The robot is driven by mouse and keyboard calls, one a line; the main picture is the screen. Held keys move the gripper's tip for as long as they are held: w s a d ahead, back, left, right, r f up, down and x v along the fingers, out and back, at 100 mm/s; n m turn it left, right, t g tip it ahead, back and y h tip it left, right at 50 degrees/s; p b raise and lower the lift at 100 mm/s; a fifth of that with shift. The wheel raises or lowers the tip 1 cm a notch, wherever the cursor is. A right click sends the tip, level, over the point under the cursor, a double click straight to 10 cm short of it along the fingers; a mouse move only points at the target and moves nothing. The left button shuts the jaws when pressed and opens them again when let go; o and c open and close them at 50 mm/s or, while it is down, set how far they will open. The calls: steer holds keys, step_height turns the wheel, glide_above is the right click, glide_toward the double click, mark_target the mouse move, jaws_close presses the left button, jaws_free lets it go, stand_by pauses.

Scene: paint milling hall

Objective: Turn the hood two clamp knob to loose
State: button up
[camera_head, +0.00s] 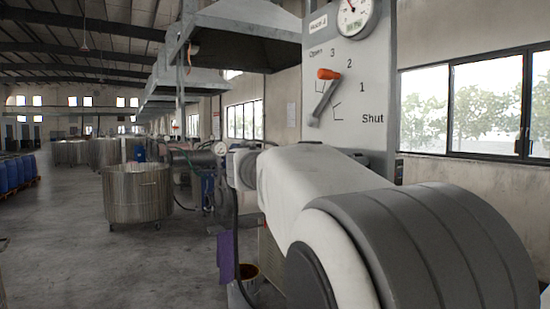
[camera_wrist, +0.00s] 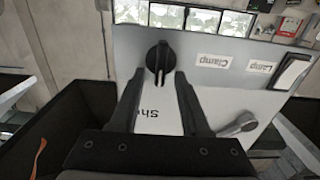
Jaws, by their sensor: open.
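In the wrist view a black round knob (camera_wrist: 160,58) with a raised grip bar sits on a pale grey panel. The bar runs roughly up and down in the picture. A label reading "Clamp" (camera_wrist: 214,62), upside down, is to its right. My gripper (camera_wrist: 160,76) is open, with one dark finger on each side of the knob's lower part. I cannot tell whether the fingers touch it. The hood panel (camera_head: 379,110) stands upright in the head view, with a small label at its top left. My arm hides the gripper there, and the clamp knob does not show.
A lever with an orange handle (camera_head: 328,74) is on the panel, on a scale from "Open" to "Shut". A gauge (camera_head: 356,14) is above it. A white rocker switch (camera_wrist: 293,72) sits beside a "Lamp" label (camera_wrist: 260,68). A steel vat (camera_head: 137,194) stands on the floor at left.

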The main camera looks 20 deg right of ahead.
jaws_close()
steer(key=shift+n+b, duration=0.3)
steer(key=shift+n, duration=0.1)
steer(key=shift+w+a+f+n+b, duration=0.1)
steer(key=shift+w+f+n, duration=0.15)
steer(key=shift+n, duration=2.6)
steer(key=shift+w+d+f+n+b, duration=0.1)
steer(key=shift+w+f+n+b, duration=0.1)
steer(key=shift+n, duration=2.7)
steer(key=shift+w+a+f+n+b, duration=0.1)
steer(key=shift+w+f+n, duration=0.15)
steer(key=shift+n, duration=2.6)
